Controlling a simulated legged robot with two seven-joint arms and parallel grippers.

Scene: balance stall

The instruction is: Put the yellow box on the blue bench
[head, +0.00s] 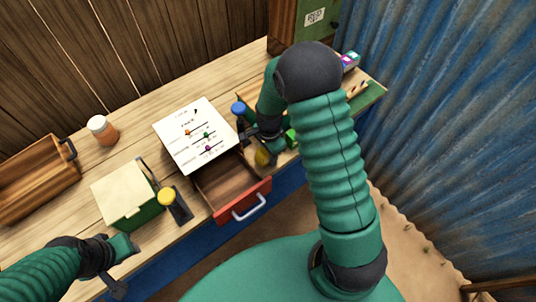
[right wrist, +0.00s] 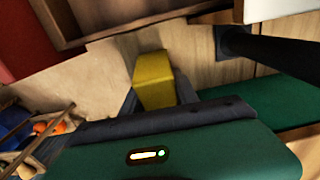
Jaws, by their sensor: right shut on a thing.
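The yellow box (head: 262,158) is partly hidden by my right gripper (head: 267,149) in the head view. In the right wrist view the yellow box (right wrist: 154,82) sits between the jaws, which are shut on it. It is at the bench's front edge, just right of the open drawer; I cannot tell if it touches the wood. The blue bench (head: 135,97) has a light wooden top and a blue front. My left gripper (head: 119,268) is low at the left, by the front edge, with its fingers apart and nothing between them.
A white slider panel (head: 185,140), a green box with a cream lid (head: 124,193), a jar (head: 102,131) and a wooden crate (head: 35,190) stand on top. Bare wood lies around the jar.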

